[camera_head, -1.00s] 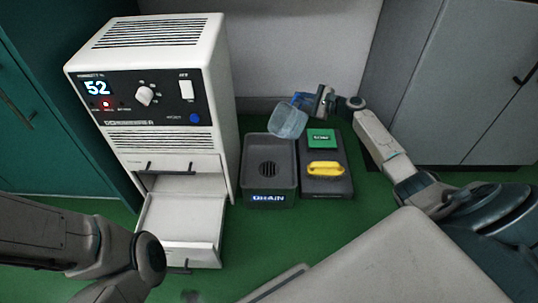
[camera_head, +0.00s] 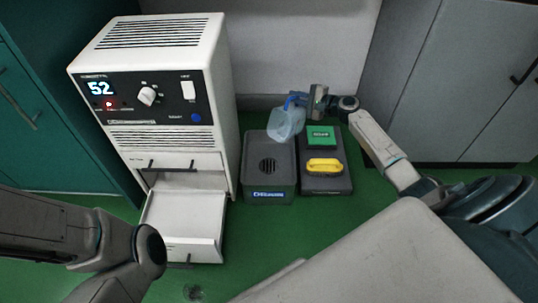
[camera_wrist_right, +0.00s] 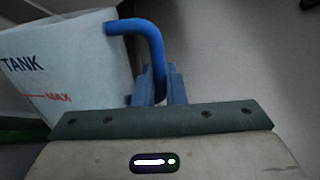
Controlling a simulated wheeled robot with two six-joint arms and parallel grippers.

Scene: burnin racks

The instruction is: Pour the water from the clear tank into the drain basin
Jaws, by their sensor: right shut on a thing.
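The clear tank (camera_head: 286,124) hangs above the back right part of the drain basin (camera_head: 269,196), a dark box with a round grate in its floor and a lit label on its front. The tank is tilted only slightly in the head view. My right gripper (camera_head: 303,101) is shut on the tank's blue handle, which also shows between its fingers in the right wrist view (camera_wrist_right: 155,60). The tank's wall there reads TANK and MAX. I cannot make out the water level. My left arm shows at the lower left; its gripper is out of view.
A white dehumidifier (camera_head: 150,60) reading 52 stands left of the basin, its lower drawer (camera_head: 185,220) pulled out. Right of the basin is a dark pad (camera_head: 326,185) with a green block (camera_head: 321,137) and a yellow handle (camera_head: 324,166). A grey cabinet stands at the right.

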